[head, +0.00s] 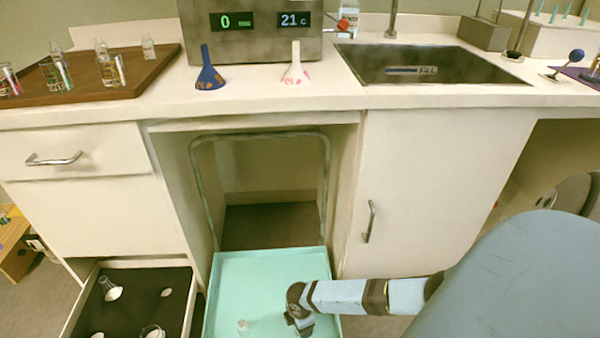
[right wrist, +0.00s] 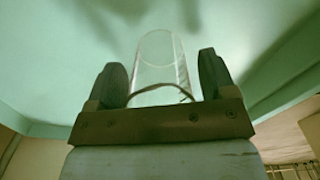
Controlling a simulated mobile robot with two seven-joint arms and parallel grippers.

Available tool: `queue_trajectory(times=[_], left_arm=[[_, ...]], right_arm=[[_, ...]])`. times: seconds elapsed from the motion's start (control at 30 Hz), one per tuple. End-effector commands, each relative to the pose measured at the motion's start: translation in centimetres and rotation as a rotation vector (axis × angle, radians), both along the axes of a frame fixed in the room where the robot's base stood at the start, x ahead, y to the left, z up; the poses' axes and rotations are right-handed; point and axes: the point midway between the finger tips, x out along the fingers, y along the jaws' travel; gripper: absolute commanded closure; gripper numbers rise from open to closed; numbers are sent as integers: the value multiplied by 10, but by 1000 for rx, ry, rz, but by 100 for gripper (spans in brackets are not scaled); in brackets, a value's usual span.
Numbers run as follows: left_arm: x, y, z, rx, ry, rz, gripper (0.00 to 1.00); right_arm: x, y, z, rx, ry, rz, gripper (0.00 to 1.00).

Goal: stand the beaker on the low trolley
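In the right wrist view a clear glass beaker (right wrist: 162,62) sits between the two dark fingers of my right gripper (right wrist: 165,82). The fingers are close against its sides, and I take the gripper as shut on it. Behind it is the teal surface of the low trolley (right wrist: 60,50). In the head view the low trolley (head: 240,275) stands before the counter, with my right gripper (head: 298,325) over its front right. The held beaker is not clear there, and I cannot tell whether its base touches the trolley. My left gripper is not in view.
A small clear glass piece (head: 243,327) is at the trolley's front. A black holed rack (head: 135,300) with glassware stands in a drawer at left. The trolley's metal handle (head: 327,190) rises at its back. The counter (head: 250,100) carries funnels, a tray and a sink.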

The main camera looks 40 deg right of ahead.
Motion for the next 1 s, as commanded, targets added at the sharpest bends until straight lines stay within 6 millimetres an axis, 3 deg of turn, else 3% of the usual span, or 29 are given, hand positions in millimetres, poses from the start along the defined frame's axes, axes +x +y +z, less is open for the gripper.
queue_trajectory(times=[0.27,0.53,0.7,1.0], left_arm=[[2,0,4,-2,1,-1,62],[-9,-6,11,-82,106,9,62],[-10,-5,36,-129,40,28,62],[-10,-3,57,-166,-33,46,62]], right_arm=[[0,0,6,0,0,0,23],[0,-1,58,0,-1,1,23],[0,0,93,-1,-2,1,23],[0,0,122,0,0,1,23]])
